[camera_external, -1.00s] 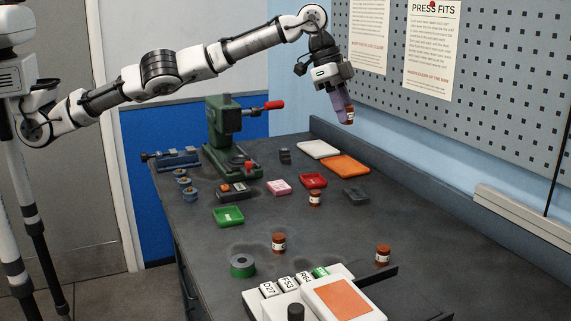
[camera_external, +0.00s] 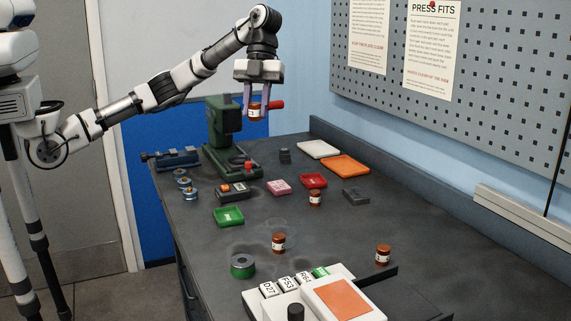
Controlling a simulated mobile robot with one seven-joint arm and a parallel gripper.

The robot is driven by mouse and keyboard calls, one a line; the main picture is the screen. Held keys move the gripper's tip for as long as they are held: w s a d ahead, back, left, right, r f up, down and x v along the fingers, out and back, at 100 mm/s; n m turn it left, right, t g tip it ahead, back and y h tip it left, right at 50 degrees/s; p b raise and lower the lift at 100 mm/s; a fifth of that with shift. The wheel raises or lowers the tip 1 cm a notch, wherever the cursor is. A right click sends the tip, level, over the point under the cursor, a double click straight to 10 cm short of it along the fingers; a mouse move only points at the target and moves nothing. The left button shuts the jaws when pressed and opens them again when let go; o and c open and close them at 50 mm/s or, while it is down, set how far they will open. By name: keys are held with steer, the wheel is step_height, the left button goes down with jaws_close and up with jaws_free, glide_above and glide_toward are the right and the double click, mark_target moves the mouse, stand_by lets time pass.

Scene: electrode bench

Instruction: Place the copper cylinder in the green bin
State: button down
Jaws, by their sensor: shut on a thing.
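A copper-brown cylinder with a white label (camera_external: 254,111) is held between the two fingers of my gripper (camera_external: 257,115), high above the bench and in front of the green press. The gripper points down and is shut on the cylinder, whose sides are partly hidden by the fingers. The green bin (camera_external: 229,216) is a small shallow tray on the left part of the bench, well below the gripper and a little to its left. It looks empty.
Similar brown cylinders stand on the bench: one by the red tray (camera_external: 315,199), one mid-bench (camera_external: 278,244), one at right (camera_external: 383,256). The tall green press (camera_external: 224,130) with its red handle stands behind the bin. A green round spool (camera_external: 242,266) sits in front.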

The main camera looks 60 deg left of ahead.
steer(key=s+a+f+m+g+y+b, duration=0.1)
steer(key=s+a+f+m, duration=0.35)
steer(key=s, duration=0.25)
steer(key=f, duration=0.4)
steer(key=f+b, duration=0.1)
steer(key=f, duration=0.8)
steer(key=shift+w+a+f, duration=0.1)
steer(key=shift+a+f, duration=0.15)
steer(key=shift+a, duration=0.15)
glide_above(222, 215)
steer(key=w+a, duration=0.1)
steer(key=w, duration=0.1)
steer(key=shift+s+f, duration=0.15)
steer(key=shift+f, duration=2.4)
steer(key=shift+f, duration=0.55)
steer(key=c, duration=1.1)
jaws_free()
steer(key=shift+r, duration=0.15)
